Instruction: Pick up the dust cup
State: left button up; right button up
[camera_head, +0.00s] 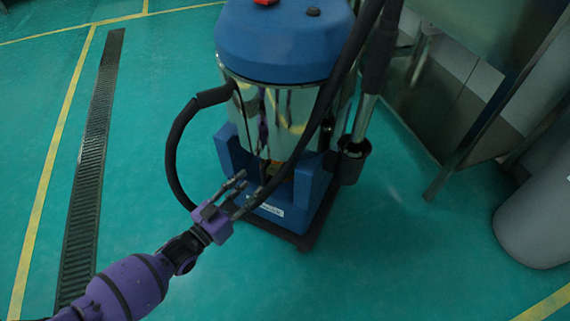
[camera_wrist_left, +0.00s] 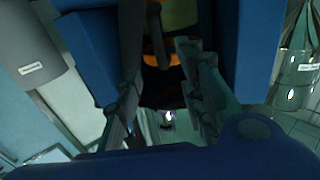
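An industrial vacuum cleaner with a blue lid (camera_head: 285,45) and a shiny steel drum (camera_head: 283,118) stands on the floor in a blue base (camera_head: 306,185). I cannot pick out a dust cup for certain; the recess low in the base's front is dark, with a small yellow-orange part, partly behind my gripper and the hose. My purple left gripper (camera_head: 246,187) is in front of this recess, its fingers apart and pointing towards it. In the left wrist view the fingers (camera_wrist_left: 160,85) are open, with a dark part with orange marks (camera_wrist_left: 170,73) beyond them. My right gripper is not in view.
A black hose (camera_head: 173,150) loops left of the drum and passes across its front. A wand (camera_head: 362,110) stands at its right. A metal table (camera_head: 470,75) and a grey cylinder (camera_head: 540,220) are on the right. A floor grate (camera_head: 92,170) lies left. The green floor in front is clear.

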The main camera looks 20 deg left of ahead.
aim_at(263, 172)
pick_arm(q)
jog(key=b+x, duration=0.1)
jog(key=x, duration=0.2)
jog(key=b+x, duration=0.1)
jog(key=x, duration=0.2)
jog(key=shift+w+a+f, duration=0.15)
jog(key=shift+w+f, duration=0.1)
jog(key=shift+w, duration=0.1)
jog(key=shift+w+r+b, duration=0.1)
jog(key=shift+w+b, duration=0.15)
jog(key=shift+b, duration=0.05)
